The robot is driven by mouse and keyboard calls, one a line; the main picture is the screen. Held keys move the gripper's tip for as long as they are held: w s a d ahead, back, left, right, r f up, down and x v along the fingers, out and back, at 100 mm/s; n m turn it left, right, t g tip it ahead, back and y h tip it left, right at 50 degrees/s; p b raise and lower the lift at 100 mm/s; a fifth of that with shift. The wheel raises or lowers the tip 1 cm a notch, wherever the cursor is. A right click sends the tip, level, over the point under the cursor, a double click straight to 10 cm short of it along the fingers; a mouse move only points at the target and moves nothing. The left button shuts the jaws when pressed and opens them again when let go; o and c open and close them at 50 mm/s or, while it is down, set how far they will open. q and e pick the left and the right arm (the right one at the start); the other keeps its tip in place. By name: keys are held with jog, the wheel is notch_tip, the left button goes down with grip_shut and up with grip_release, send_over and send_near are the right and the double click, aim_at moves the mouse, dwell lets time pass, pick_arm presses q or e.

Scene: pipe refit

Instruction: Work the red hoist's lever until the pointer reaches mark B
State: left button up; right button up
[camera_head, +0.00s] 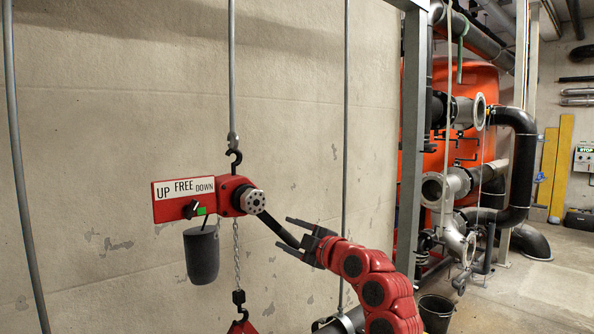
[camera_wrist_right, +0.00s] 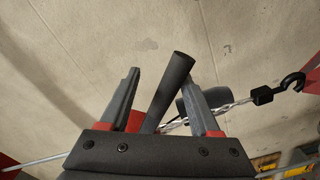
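The red hoist (camera_head: 232,196) hangs from a hook in front of the pale wall. Its plate (camera_head: 184,191) reads UP, FREE, DOWN, with a black selector knob (camera_head: 191,209) and a green patch (camera_head: 201,211). The black lever (camera_head: 274,226) slants down to the right from the round grey hub. My right gripper (camera_head: 283,232) is open at the lever's lower end. I cannot make out the pointer or mark B. My left gripper is not in view.
A dark bag (camera_head: 201,255) hangs below the hoist. A chain (camera_head: 236,262) runs down to a black hook fitting (camera_head: 238,297) and a red piece. A thin vertical line (camera_head: 345,130) hangs behind my right arm. Pipes and a grey post (camera_head: 411,150) stand at right.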

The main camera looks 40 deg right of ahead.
jog(key=d+r+n, duration=0.1)
jog(key=r+n, duration=0.2)
jog(key=r, duration=0.5)
jog(key=d+r+n+p, duration=0.1)
jog(key=d+r+n, duration=0.1)
jog(key=r, duration=0.5)
jog(key=shift+r+n, duration=0.35)
jog(key=shift+n, duration=0.25)
jog(key=shift+w, duration=0.1)
jog(key=shift+m, duration=0.7)
jog(key=f, duration=0.2)
jog(key=d+f+b, duration=0.1)
jog(key=f, duration=0.1)
jog(key=shift+a, duration=0.1)
